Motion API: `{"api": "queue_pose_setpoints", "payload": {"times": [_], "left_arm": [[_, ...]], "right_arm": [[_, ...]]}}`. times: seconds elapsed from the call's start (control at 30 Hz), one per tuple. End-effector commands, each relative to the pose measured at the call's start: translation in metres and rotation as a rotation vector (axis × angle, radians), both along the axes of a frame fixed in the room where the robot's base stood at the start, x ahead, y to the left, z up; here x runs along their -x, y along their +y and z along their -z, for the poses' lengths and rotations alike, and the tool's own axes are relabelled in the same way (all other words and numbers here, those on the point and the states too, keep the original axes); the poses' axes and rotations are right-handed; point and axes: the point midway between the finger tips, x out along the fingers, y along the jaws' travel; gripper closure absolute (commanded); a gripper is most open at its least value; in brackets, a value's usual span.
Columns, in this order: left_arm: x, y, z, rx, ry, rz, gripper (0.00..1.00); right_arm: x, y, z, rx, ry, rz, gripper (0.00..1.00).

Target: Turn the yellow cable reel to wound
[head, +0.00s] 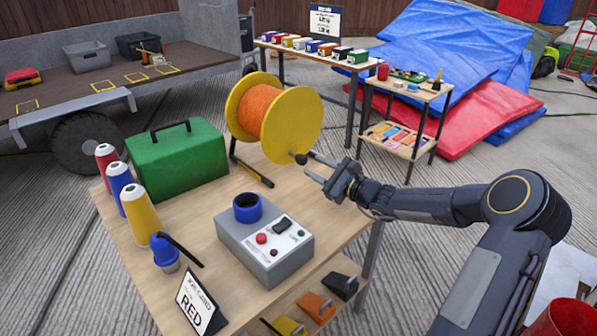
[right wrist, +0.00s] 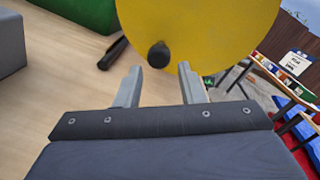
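The yellow cable reel (head: 302,122) stands on a black frame at the back of the wooden table (head: 187,225), with orange cable (head: 258,108) around its core. A dark crank knob (head: 300,159) sticks out low on its near disc. My right gripper (head: 311,167) is open and empty, its fingertips close to the knob. In the right wrist view the yellow disc (right wrist: 205,45) fills the top, and the knob (right wrist: 158,55) lies just beyond the gap between the open fingers (right wrist: 160,82). I cannot tell whether they touch it. My left gripper is not in view.
On the table are a green case (head: 178,162), red, blue and yellow cones (head: 138,215), a grey control box (head: 263,247) with a blue ring (head: 247,207), a blue-capped item (head: 165,252) and a sign (head: 198,303). A small shelf (head: 408,90) stands behind right.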

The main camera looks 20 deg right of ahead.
Motion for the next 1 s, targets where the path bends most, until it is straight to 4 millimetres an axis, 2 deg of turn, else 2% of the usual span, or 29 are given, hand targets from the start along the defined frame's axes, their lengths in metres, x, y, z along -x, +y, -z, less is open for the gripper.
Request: {"api": "queue_pose_setpoints", "payload": {"times": [0.4,0.57,0.8,0.87,1.0], "left_arm": [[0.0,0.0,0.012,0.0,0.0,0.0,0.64],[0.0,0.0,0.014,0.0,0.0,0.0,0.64],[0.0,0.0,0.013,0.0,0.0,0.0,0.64],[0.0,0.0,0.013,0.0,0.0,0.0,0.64],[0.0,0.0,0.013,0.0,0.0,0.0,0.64]], "right_arm": [[-0.056,0.026,0.0,-0.001,0.0,-0.003,0.65],[-0.065,0.03,-0.001,-0.001,0.0,-0.002,0.65],[-0.066,0.03,-0.001,0.0,0.001,-0.002,0.65],[-0.066,0.03,-0.001,0.0,0.001,-0.002,0.7],[-0.066,0.03,-0.001,0.0,0.001,-0.002,0.88]]}}
